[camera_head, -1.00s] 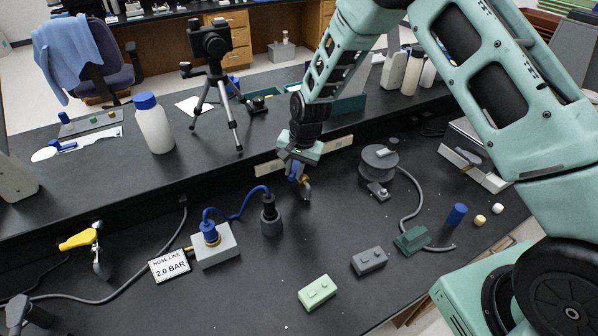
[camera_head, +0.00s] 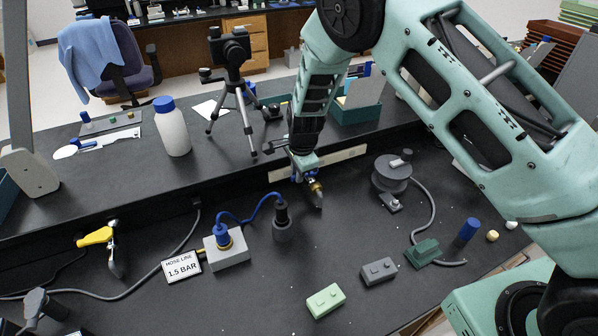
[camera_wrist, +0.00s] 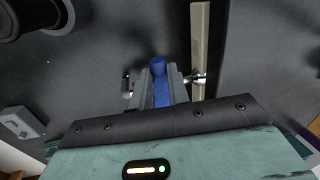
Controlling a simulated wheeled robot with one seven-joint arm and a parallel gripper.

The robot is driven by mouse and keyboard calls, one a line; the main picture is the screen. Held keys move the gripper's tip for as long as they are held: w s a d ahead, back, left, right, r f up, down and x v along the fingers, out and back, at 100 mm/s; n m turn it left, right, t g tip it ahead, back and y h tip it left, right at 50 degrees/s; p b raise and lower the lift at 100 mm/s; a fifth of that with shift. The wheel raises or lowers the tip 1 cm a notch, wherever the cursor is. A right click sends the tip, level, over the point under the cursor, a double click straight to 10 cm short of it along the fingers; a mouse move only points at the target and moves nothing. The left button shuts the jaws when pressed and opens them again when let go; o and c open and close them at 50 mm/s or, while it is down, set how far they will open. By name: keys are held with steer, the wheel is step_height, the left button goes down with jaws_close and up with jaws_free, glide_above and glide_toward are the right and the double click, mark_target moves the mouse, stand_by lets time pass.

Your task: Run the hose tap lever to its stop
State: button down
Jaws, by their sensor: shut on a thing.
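The blue tap lever (camera_wrist: 159,90) lies between the two grey fingers of my gripper (camera_wrist: 158,77) in the wrist view. My gripper (camera_head: 300,170) is shut on it. In the head view, the brass and metal tap (camera_head: 316,187) shows just right of the fingers, by the ledge at the back of the bench. Most of the lever is hidden there by the gripper. The hose line sign (camera_head: 182,266) reads 1.5 BAR and stands beside a grey box (camera_head: 228,254) with a blue-and-brass fitting.
A dark cylinder (camera_head: 282,226) with a blue hose stands left of the tap. A grey reel (camera_head: 391,174) with a hose stands right. Green (camera_head: 325,300) and grey (camera_head: 379,271) blocks lie in front.

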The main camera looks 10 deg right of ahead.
steer(key=shift+w, duration=0.1)
stand_by(0.5)
steer(key=c, duration=1.3)
jaws_free()
steer(key=shift+c, duration=0.2)
steer(key=shift+r, duration=0.15)
steer(key=s+r+b, duration=0.2)
steer(key=s+r, duration=0.1)
steer(key=r, duration=1.4)
steer(key=shift+s+d, duration=0.2)
steer(key=shift+d, duration=0.1)
steer(key=s+a+r+n+g+y, duration=0.1)
steer(key=s+a+r+n, duration=0.15)
steer(key=s+n, duration=0.45)
steer(key=s+a+r+n+g, duration=0.1)
steer(key=s+a+n, duration=0.2)
steer(key=s, duration=0.7)
steer(key=s+d+n, duration=0.1)
steer(key=s+n, duration=0.5)
steer(key=s, duration=0.3)
steer(key=s+d+n+h, duration=0.1)
steer(key=s+d+n, duration=0.1)
steer(key=s+n, duration=0.5)
steer(key=shift+s+d+r, duration=0.25)
steer(key=shift+s+r, duration=0.15)
steer(key=shift+s, duration=0.6)
